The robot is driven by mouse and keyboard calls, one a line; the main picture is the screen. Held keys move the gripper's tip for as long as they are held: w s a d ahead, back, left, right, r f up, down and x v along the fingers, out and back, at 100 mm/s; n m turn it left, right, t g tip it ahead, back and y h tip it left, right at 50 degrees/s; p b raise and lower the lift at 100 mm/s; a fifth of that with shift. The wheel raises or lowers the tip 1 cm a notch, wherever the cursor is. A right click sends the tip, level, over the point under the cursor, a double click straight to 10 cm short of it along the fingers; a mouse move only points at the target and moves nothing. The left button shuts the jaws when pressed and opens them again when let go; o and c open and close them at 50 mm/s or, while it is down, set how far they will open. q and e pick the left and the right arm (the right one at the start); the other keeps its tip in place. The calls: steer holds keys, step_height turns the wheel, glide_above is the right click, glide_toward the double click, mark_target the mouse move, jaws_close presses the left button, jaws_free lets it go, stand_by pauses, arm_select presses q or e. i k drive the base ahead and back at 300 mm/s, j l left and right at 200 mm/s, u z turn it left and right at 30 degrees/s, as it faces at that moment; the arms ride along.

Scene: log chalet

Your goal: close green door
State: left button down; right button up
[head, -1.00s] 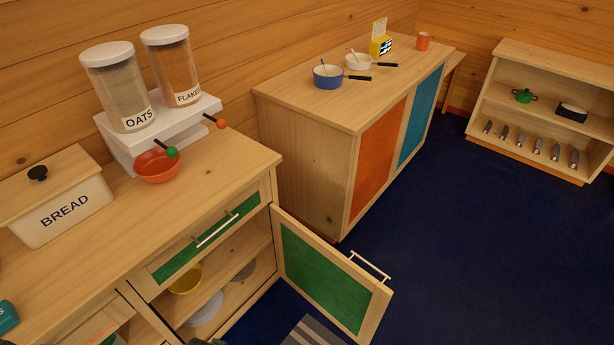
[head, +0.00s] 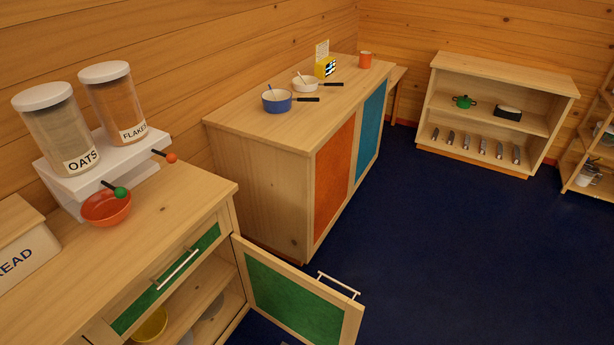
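The green door (head: 293,300) stands open on the lower cupboard of the near wooden counter (head: 172,208). It is hinged near the counter's right corner and swings out over the dark blue floor. Its pale bar handle (head: 338,285) is near the free edge, at the top. The lower part of the door is cut off by the picture's bottom edge. Inside the open cupboard are a yellow bowl (head: 151,325) and grey-white dishes, partly hidden. A green drawer front (head: 166,281) with a bar handle is above the opening and looks shut. Neither of my grippers shows.
An orange bowl (head: 106,208) sits on the counter below the cereal dispensers (head: 88,120). A second cabinet (head: 258,190) with orange and blue doors stands beyond, with pans on top. Blue floor (head: 430,250) is clear to the right. A low shelf (head: 490,110) stands at the back.

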mark_target(311, 311)
steer(key=k, duration=1)
steer(key=u, duration=0.4)
steer(key=k+u, duration=0.15)
steer(key=u, duration=0.25)
steer(key=j+u, duration=0.1)
steer(key=u, duration=0.35)
steer(key=k+u, duration=0.1)
steer(key=u, duration=0.3)
steer(key=l+u, duration=0.35)
steer(key=l, duration=0.25)
steer(key=l+u, duration=0.3)
steer(key=l, duration=0.35)
steer(key=k+l+u, duration=0.1)
steer(key=l+u, duration=0.25)
steer(key=l, duration=0.25)
steer(key=k+l, duration=0.1)
steer(key=l, duration=0.4)
steer(key=k+l, duration=0.1)
steer(key=l, duration=0.35)
steer(key=k+l, duration=0.1)
steer(key=l, duration=0.4)
steer(key=k+l, duration=0.1)
steer(key=l, duration=0.35)
steer(key=k+l, duration=0.1)
steer(key=l, duration=0.4)
steer(key=k+l, duration=0.1)
steer(key=l, duration=0.35)
